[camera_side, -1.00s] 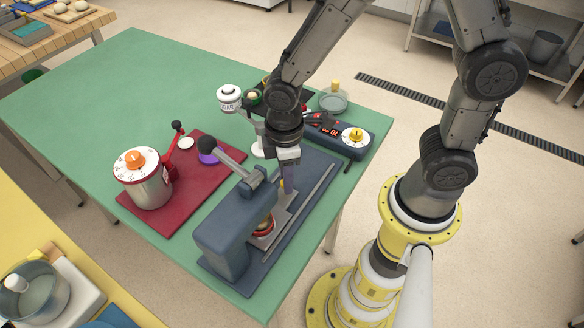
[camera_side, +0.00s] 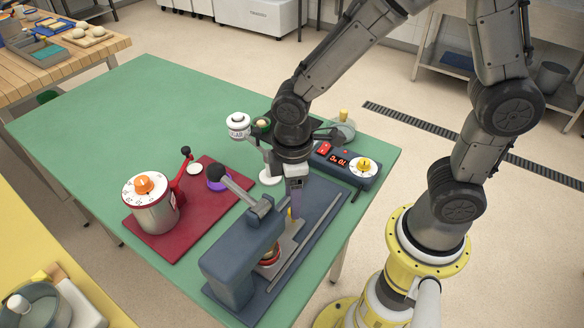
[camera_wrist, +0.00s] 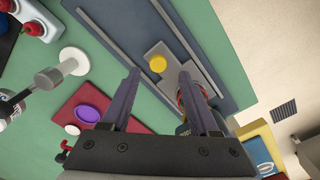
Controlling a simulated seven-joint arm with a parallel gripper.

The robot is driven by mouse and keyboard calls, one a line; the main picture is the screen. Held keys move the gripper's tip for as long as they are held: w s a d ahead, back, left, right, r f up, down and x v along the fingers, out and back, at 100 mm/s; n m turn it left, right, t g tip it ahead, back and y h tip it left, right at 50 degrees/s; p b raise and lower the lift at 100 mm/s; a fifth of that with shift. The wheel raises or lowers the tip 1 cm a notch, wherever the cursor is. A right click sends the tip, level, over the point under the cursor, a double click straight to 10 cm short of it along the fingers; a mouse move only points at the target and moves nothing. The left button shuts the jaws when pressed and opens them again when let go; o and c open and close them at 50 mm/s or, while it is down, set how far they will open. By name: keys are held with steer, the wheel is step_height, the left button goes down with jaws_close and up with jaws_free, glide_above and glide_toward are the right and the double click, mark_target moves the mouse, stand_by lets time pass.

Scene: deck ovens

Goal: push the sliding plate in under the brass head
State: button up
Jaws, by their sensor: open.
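The blue-grey press (camera_side: 240,262) stands at the table's near end. Its brass head, hanging under the arm, is mostly hidden; a red-rimmed round part shows below the arm (camera_side: 269,258). The grey sliding plate (camera_wrist: 183,78) lies on the press base with its yellow knob (camera_wrist: 158,63) upright. The knob also shows in the side view (camera_side: 289,214). How far the plate reaches under the head is hidden. My gripper (camera_wrist: 161,82) is open and empty, pointing down near the knob. In the side view my gripper (camera_side: 296,205) appears just above and behind the knob.
A long rail (camera_side: 307,238) runs along the base beside the plate. The press lever (camera_side: 240,190) rises left of my gripper. A red board (camera_side: 165,235) with a dial-topped pot (camera_side: 150,203) lies left. A control box (camera_side: 345,164) and a white-topped stand (camera_side: 238,125) are behind.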

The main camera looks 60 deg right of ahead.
step_height(320, 180, up, 10)
steer(key=shift+r, duration=0.25)
stand_by(0.3)
steer(key=s+d+r+m+t, duration=0.5)
steer(key=s+d+m, duration=0.4)
steer(key=s+d, duration=0.1)
steer(key=shift+d+r+t, duration=0.2)
steer(key=shift+r+t, duration=0.05)
steer(key=shift+t, duration=0.05)
